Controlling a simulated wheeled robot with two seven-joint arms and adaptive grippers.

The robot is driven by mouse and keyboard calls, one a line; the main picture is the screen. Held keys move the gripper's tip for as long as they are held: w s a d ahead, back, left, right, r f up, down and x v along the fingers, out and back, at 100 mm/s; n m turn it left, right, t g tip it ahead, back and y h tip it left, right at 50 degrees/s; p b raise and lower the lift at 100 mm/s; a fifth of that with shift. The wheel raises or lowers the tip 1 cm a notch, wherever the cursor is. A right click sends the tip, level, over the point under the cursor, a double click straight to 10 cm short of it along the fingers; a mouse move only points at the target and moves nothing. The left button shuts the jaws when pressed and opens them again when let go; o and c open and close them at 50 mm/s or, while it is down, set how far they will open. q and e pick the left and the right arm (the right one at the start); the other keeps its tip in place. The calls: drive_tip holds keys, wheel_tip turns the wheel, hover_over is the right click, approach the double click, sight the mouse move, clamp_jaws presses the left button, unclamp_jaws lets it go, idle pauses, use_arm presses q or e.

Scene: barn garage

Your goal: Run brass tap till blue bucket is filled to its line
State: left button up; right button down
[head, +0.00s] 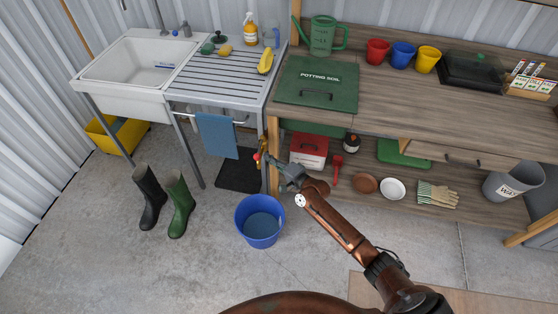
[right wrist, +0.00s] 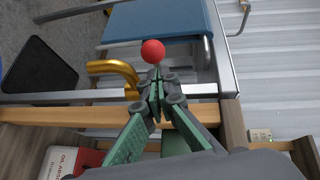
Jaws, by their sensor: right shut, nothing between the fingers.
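The blue bucket (head: 246,232) stands upright on the concrete floor below the tap. A paler grey-blue surface shows inside it; I cannot make out its line. The brass tap (right wrist: 112,68) is a bent gold pipe by a wooden post, with a red ball knob (right wrist: 153,51). In the head view the red knob (head: 257,156) is small, beside my gripper. My right gripper (head: 273,164) is shut and empty. In the right wrist view its fingertips (right wrist: 155,82) are right by the red knob; I cannot tell if they touch. No water stream is clear. My left gripper is out of view.
A sink (head: 135,62) with a drainer stands at the back left. A wooden potting bench (head: 400,110) fills the right, with a lower shelf of small items. Rubber boots (head: 180,205) stand left of the bucket. The floor in front is clear.

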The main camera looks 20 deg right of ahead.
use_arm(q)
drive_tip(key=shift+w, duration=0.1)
use_arm(e)
drive_tip(key=shift+w+a+f, duration=0.2)
drive_tip(key=shift+a, duration=0.15)
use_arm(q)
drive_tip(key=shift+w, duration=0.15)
use_arm(e)
drive_tip(key=shift+a, duration=0.1)
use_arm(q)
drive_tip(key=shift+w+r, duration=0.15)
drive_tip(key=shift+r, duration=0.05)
use_arm(e)
drive_tip(key=shift+w+a, duration=0.2)
drive_tip(key=shift+a, duration=0.55)
drive_tip(key=shift+r, duration=0.1)
